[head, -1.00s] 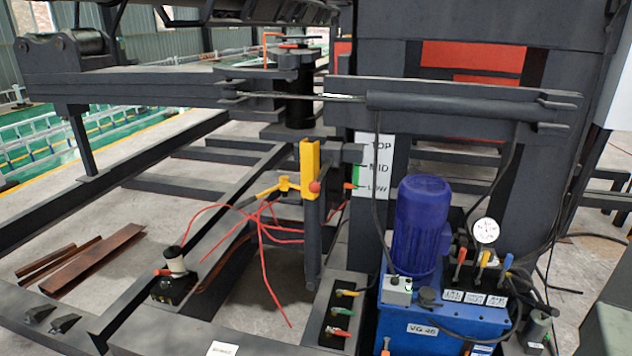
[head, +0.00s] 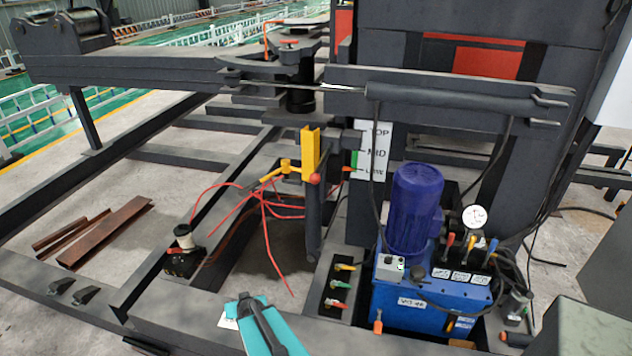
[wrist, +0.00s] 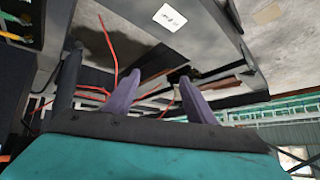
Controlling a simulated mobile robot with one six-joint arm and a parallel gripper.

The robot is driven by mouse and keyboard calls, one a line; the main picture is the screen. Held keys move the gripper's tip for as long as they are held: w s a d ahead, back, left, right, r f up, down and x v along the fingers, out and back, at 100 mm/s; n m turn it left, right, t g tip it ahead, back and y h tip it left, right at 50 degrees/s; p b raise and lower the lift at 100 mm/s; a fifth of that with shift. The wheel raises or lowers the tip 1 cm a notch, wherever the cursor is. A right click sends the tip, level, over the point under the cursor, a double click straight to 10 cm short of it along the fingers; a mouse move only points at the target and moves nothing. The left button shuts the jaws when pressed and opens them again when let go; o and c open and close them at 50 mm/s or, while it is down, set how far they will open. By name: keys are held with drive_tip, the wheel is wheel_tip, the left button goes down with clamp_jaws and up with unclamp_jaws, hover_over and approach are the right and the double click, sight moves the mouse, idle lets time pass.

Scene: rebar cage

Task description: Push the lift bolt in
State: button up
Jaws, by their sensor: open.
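A yellow upright bracket (head: 310,150) stands in the middle of the head view. One of these may be the lift bolt; I cannot tell for certain. My gripper (wrist: 158,78) is open and empty in the wrist view, with its two purple-grey fingers apart. In the head view my teal wrist (head: 268,330) shows at the bottom, below and left of the bracket and well apart from it.
A blue hydraulic unit (head: 425,298) with a purple motor (head: 414,208) and several levers stands at the right. Red hoses (head: 266,215) hang below the yellow handle. A TOP/MID/LOW sign (head: 375,148) is right of the bracket. Rusty bars (head: 105,230) lie on the left floor.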

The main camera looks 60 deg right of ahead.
drive_tip(key=d+r+m+t+h+p, duration=0.1)
drive_tip(key=d+r+m+h+p, duration=0.15)
drive_tip(key=d+r, duration=0.7)
drive_tip(key=m+h+p, duration=0.4)
drive_tip(key=h+p, duration=0.3)
drive_tip(key=h, duration=0.2)
approach(315, 182)
drive_tip(key=x, duration=0.2)
drive_tip(key=shift+w+d+r, duration=0.1)
drive_tip(key=shift+d+r, duration=0.05)
drive_tip(key=shift+r, duration=0.05)
drive_tip(key=shift+w+d+f+b, duration=0.1)
drive_tip(key=shift+d+f+b, duration=0.1)
drive_tip(key=shift+b, duration=0.55)
drive_tip(key=b+x, duration=0.3)
drive_tip(key=b, duration=0.3)
drive_tip(key=shift+w+d+m+b, duration=0.1)
drive_tip(key=shift+d+m+b, duration=0.15)
drive_tip(key=shift+b, duration=0.65)
drive_tip(key=b+x, duration=0.1)
drive_tip(key=b, duration=0.4)
drive_tip(key=shift+w+d, duration=0.2)
